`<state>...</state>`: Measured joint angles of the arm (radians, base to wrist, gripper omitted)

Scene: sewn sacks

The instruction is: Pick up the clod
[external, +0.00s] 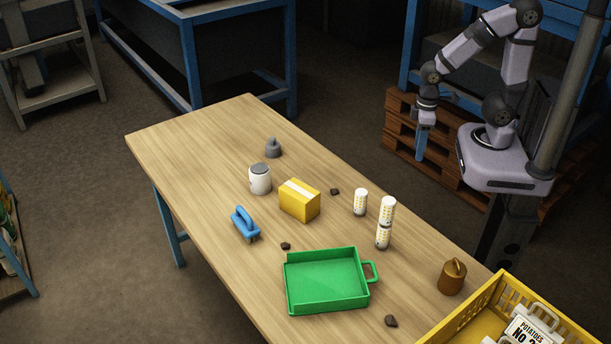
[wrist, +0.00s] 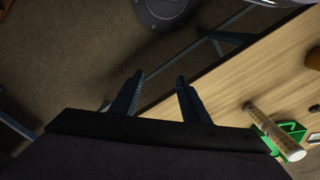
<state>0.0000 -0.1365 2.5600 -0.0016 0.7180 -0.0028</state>
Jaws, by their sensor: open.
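Three small dark brown clods lie on the wooden table in the external view. One clod (external: 335,191) is right of the yellow box, another clod (external: 285,245) is just behind the green tray, and a third clod (external: 391,321) is near the front edge, right of the tray. I cannot tell which one the task means. My gripper (external: 421,156) hangs pointing down beyond the table's right edge, away from all the clods. In the wrist view my gripper (wrist: 160,78) has its fingers apart with nothing between them.
The green tray (external: 288,293) stands at the table's front. Two stacked white cylinders (external: 384,238), a single cylinder (external: 360,202), a yellow box (external: 299,205), a blue brush (external: 243,222), a white jar (external: 260,182), a grey weight (external: 273,149) and a brown weight (external: 452,280) stand around. A yellow crate (external: 480,305) is at front right.

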